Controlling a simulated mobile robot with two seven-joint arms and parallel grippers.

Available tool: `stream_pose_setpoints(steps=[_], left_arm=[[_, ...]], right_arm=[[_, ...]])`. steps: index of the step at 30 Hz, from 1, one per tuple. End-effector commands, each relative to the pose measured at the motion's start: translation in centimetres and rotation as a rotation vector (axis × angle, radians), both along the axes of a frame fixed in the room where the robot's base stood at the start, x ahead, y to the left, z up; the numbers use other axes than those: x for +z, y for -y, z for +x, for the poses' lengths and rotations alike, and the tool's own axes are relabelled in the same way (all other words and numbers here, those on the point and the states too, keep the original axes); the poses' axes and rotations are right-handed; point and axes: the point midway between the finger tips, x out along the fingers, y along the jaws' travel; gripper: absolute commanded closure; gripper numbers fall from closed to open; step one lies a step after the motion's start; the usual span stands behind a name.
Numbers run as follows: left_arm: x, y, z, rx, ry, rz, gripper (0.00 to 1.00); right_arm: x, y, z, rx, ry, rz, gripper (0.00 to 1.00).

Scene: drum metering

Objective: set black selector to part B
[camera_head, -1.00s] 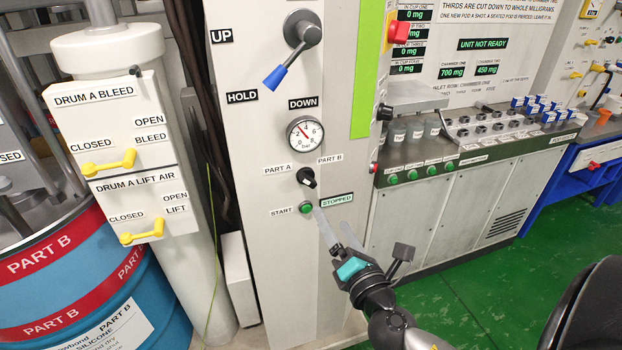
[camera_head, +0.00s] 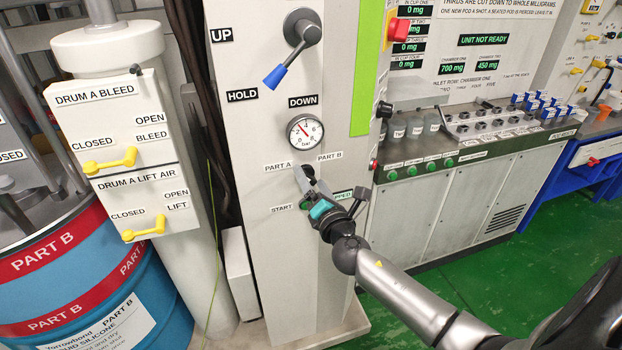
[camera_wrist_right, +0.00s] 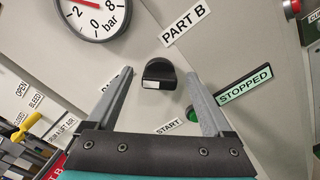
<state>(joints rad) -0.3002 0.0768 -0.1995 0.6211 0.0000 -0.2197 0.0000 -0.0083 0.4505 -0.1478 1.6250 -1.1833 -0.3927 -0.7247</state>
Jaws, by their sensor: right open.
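The black selector (camera_head: 309,171) is a small knob on the grey panel, between the PART A label (camera_head: 278,166) and the PART B label (camera_head: 330,156). In the right wrist view the selector (camera_wrist_right: 158,73) shows a white mark low on its front; I cannot tell surely which label it points to. My right gripper (camera_head: 312,182) is open in front of the panel and partly covers the selector in the head view. In the wrist view its fingers (camera_wrist_right: 159,82) stand either side of the selector, with gaps on both sides. The left gripper is not in view.
The green START button (camera_wrist_right: 192,114) is close beside one finger, below the selector, near the STOPPED display (camera_wrist_right: 245,85). A pressure gauge (camera_head: 305,132) and a blue-tipped lever (camera_head: 288,62) are above. Yellow drum valve handles (camera_head: 110,161) are at left.

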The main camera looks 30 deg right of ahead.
Motion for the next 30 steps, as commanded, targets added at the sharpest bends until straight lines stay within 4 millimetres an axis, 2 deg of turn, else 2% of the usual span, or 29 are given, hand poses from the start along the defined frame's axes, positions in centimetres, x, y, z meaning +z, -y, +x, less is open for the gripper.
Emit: stream_pose_setpoints(steps=[6,14,30], left_arm=[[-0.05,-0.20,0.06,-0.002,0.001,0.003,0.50],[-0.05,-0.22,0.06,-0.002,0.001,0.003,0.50],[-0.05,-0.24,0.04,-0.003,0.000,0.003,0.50]], right_arm=[[0.02,0.23,0.97,0.000,0.000,0.001,0.15],[0.02,0.24,1.01,0.000,0.000,0.001,0.15],[0.01,0.22,0.99,0.000,0.000,0.001,0.76]])
